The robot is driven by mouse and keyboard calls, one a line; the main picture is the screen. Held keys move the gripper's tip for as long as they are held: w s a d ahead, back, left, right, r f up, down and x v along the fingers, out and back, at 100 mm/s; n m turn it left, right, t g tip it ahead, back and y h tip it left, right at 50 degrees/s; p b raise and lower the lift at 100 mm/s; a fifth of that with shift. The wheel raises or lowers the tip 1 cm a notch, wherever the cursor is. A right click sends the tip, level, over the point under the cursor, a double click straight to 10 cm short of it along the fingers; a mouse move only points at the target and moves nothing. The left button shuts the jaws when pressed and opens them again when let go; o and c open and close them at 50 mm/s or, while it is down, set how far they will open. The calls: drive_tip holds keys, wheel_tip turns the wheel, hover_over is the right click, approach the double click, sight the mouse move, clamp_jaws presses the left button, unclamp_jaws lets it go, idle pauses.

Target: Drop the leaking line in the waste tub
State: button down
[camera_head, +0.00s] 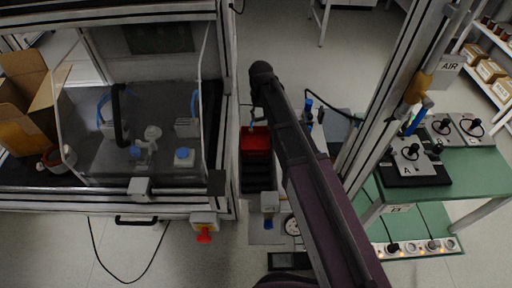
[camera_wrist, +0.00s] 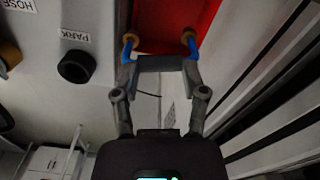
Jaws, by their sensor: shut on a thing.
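My gripper (camera_wrist: 160,62) points down at the red waste tub (camera_wrist: 206,16), and its near finger parts show in the wrist view. It is shut on the line (camera_wrist: 186,66), a blue hose whose brass-coloured ends show on both sides of the fingers. The middle of the line is hidden by the gripper. In the head view the red tub (camera_head: 256,141) stands in the narrow gap right of the enclosure, just below my arm's end. Whether the line is over the tub's opening or beside its rim I cannot tell exactly.
A grey panel (camera_wrist: 40,45) with a black ring marked PARK (camera_wrist: 77,66) lies left in the wrist view. A glass-walled enclosure (camera_head: 140,190) stands left of the tub. A metal post (camera_head: 390,90) and a green table (camera_head: 470,180) stand right.

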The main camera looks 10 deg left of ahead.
drive_tip(key=shift+f+b, duration=0.45)
drive_tip(key=shift+f, duration=0.3)
drive_tip(key=shift+c, duration=0.3)
unclamp_jaws()
drive_tip(key=shift+r, duration=0.25)
wheel_tip(320, 180, up, 30)
drive_tip(key=s+p, duration=0.1)
drive_tip(key=p, duration=2.9)
drive_tip(key=shift+s, duration=0.3)
